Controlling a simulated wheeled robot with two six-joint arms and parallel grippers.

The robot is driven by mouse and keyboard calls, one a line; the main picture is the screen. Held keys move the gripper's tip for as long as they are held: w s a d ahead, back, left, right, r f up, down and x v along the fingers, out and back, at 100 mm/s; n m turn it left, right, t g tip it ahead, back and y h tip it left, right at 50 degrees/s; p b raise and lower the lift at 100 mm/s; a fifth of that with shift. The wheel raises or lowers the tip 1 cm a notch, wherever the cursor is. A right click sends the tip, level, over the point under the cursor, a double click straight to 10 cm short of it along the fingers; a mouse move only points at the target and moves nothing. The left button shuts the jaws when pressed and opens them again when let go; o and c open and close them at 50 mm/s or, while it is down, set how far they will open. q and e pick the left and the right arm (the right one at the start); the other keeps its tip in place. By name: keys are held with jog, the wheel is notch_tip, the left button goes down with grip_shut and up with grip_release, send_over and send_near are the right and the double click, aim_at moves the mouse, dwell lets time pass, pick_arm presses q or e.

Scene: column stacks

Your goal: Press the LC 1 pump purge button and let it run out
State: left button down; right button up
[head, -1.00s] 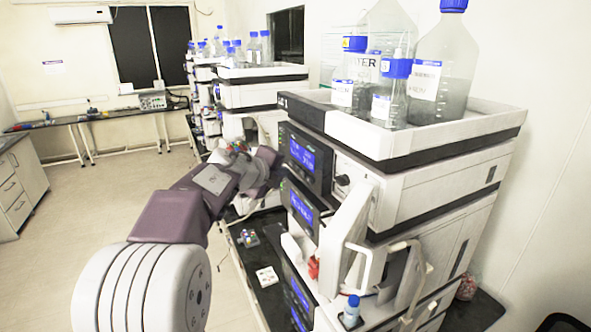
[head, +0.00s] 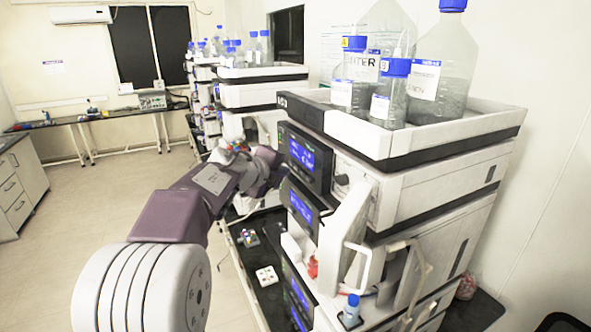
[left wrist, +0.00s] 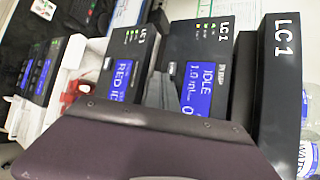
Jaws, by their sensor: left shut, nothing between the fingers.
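The LC 1 pump panel (head: 305,158) is the black upper front of the near stack. It also shows in the left wrist view (left wrist: 208,50), where its blue screen (left wrist: 203,90) reads IDLE and 1.0 mL, with green lights beside it. The purge button cannot be made out. My left gripper (head: 284,166) is at the left edge of this panel, shut and empty. In the left wrist view its dark grey fingers (left wrist: 162,91) lie over the panel's lower edge; I cannot tell whether they touch it. My right gripper is out of view.
Several blue-capped bottles stand in the white tray (head: 500,117) on the stack. Below the pump is another module with a blue screen (head: 301,208). A white tube handle and a small blue-capped vial (head: 351,305) are lower down. More stacks stand behind; the floor at left is clear.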

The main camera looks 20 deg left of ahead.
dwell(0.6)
pick_arm(q)
jog(key=shift+w+d+p, duration=0.3)
jog(key=shift+w+p, duration=0.05)
jog(key=shift+p, duration=0.1)
jog(key=shift+w+d+p, duration=0.25)
jog(key=shift+w+p, duration=0.05)
jog(key=shift+p, duration=0.1)
dwell(0.5)
jog(key=shift+s+a, duration=0.55)
jog(key=shift+s, duration=0.1)
